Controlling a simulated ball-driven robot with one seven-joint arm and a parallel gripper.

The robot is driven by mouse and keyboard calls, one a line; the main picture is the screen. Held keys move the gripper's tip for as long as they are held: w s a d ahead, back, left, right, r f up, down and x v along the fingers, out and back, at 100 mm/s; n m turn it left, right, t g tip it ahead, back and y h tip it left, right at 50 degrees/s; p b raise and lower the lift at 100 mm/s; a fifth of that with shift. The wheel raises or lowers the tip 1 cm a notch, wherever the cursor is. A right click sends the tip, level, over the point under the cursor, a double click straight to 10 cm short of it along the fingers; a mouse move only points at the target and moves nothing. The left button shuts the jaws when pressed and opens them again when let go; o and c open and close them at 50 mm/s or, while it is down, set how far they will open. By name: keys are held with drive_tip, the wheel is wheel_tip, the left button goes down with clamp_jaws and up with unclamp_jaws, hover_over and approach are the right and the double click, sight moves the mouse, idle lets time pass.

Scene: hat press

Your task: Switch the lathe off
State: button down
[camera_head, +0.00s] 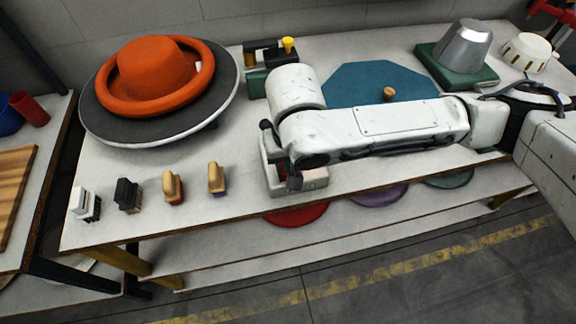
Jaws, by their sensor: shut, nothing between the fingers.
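An orange hat (158,68) with a rolled brim sits on a wide dark grey disc with a pale rim (112,128) at the table's left; this looks like the lathe, and I cannot tell whether it turns. A small pale control box (315,180) stands at the table's front edge, mostly hidden by my arm. Small marks show on its front, but its switch position is unclear. My gripper (292,182) points down at this box, shut and empty. Its dark tips are at or just above the box; contact cannot be told.
Several small blocks and brushes (128,195) stand along the front left. A teal mat (350,82) with a wooden knob (389,93) lies behind my arm. A metal hat form (464,46) stands back right. Coloured discs (298,214) lie on the lower shelf.

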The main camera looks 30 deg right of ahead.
drive_tip(key=shift+f+b, duration=0.35)
drive_tip(key=shift+f, duration=0.2)
drive_tip(key=shift+r, duration=0.15)
wheel_tip(320, 180, up, 7)
drive_tip(key=p, duration=0.7)
idle(0.4)
idle(0.4)
